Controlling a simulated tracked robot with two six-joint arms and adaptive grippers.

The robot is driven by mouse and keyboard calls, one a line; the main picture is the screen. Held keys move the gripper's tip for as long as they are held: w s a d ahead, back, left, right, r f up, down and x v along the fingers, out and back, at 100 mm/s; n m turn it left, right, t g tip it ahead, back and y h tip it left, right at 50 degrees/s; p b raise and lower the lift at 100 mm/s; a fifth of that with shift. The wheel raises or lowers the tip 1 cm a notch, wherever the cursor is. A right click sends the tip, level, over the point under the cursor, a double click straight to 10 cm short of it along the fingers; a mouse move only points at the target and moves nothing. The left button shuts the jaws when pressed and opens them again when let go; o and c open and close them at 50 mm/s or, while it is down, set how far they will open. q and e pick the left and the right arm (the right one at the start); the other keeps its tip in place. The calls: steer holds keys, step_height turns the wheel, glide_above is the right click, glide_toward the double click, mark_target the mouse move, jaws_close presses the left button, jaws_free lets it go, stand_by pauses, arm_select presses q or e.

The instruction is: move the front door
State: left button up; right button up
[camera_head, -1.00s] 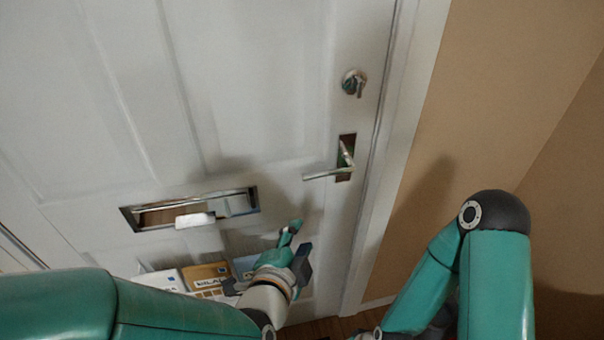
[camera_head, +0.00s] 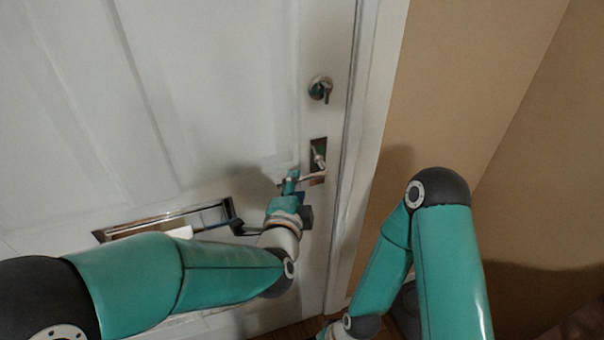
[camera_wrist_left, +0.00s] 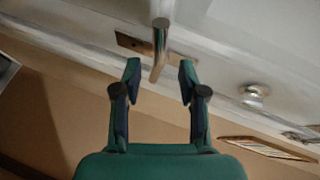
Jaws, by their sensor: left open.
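The white front door (camera_head: 220,100) fills the left and middle of the head view and looks closed against its frame. Its metal lever handle (camera_head: 318,177) sits near the right edge. My left gripper (camera_head: 289,182) is open at the free end of the lever. In the left wrist view, the lever (camera_wrist_left: 160,45) points toward the gap between the open fingers of my left gripper (camera_wrist_left: 160,78), with no finger visibly closed on it. The gripper partly hides the lever's end in the head view. My right arm shows, but its gripper is out of view.
A lock with a key (camera_head: 320,89) is above the handle. A metal letter slot (camera_head: 165,220) with something white in it is at the lower left, partly behind my left arm. The white door frame (camera_head: 372,140) and tan wall (camera_head: 480,80) stand to the right.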

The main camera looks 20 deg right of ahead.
arm_select(q)
steer(key=shift+p+x, duration=0.3)
steer(key=shift+x, duration=1.75)
steer(key=shift+c, duration=0.4)
jaws_close()
steer(key=shift+r, duration=0.1)
